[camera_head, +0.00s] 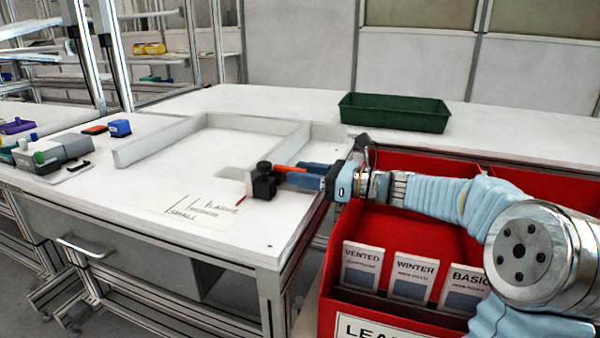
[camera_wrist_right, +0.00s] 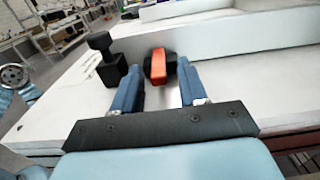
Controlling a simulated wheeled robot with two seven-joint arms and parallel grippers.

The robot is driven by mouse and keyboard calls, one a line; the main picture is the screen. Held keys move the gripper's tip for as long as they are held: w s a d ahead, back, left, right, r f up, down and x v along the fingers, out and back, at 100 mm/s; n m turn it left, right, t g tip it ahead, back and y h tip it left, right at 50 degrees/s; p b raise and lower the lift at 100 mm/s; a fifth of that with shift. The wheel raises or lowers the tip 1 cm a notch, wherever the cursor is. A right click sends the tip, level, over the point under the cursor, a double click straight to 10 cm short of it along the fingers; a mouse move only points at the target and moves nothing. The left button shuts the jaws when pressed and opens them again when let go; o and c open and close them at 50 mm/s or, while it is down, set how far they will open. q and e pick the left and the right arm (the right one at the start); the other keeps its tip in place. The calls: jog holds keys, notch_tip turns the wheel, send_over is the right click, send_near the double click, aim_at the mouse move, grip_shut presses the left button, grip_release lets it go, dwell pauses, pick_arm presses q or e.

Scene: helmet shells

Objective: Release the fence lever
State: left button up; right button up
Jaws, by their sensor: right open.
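The orange fence lever (camera_head: 289,169) sticks out from a black clamp block with a round knob (camera_head: 264,181) on the white table. My right gripper (camera_head: 293,174) reaches in from the right with its two blue fingers apart. In the right wrist view the orange lever (camera_wrist_right: 158,66) lies between the fingertips (camera_wrist_right: 160,76), with a gap to each finger visible. The black knobbed block (camera_wrist_right: 108,62) stands just left of the left finger. White fence walls (camera_head: 165,139) rise from the table behind the clamp. My left gripper is not in view.
A red bin (camera_head: 375,308) with cards marked VENTED, WINTER and BASIC stands at right below my arm. A green tray (camera_head: 394,112) sits on the back table. Size marks and lettering (camera_head: 195,212) lie left of the clamp. Small tools and blocks (camera_head: 55,153) are at far left.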

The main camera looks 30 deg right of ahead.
jog(key=shift+w+a, duration=0.4)
jog(key=shift+w, duration=0.05)
grip_shut()
